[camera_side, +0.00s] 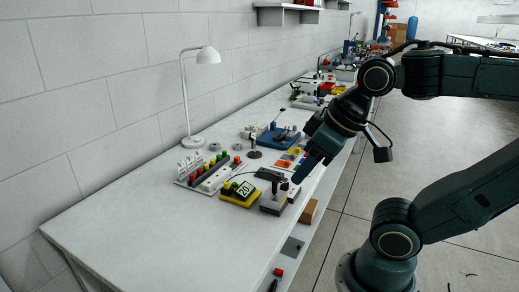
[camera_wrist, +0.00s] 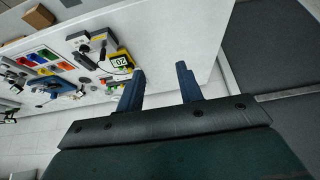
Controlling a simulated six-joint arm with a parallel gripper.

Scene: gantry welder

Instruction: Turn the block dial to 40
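A yellow block (camera_side: 234,199) with a small display reading 20 (camera_side: 244,189) sits on the white bench; I take it for the block dial. It also shows in the wrist view as a yellow block (camera_wrist: 127,55), upper left, beyond my left finger. Any knob on it is too small to make out. My gripper (camera_side: 304,174) is above the bench's right edge, to the right of the yellow block and apart from it. In the wrist view my gripper (camera_wrist: 160,66) has its two blue fingers spread, with only bare bench between them.
A grey box with a black lever (camera_side: 275,195) stands close right of the yellow block. A row of coloured buttons (camera_side: 211,174) lies behind it. A lamp (camera_side: 195,140) and a blue vise-like tool (camera_side: 280,136) stand farther back. The bench's near left is clear.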

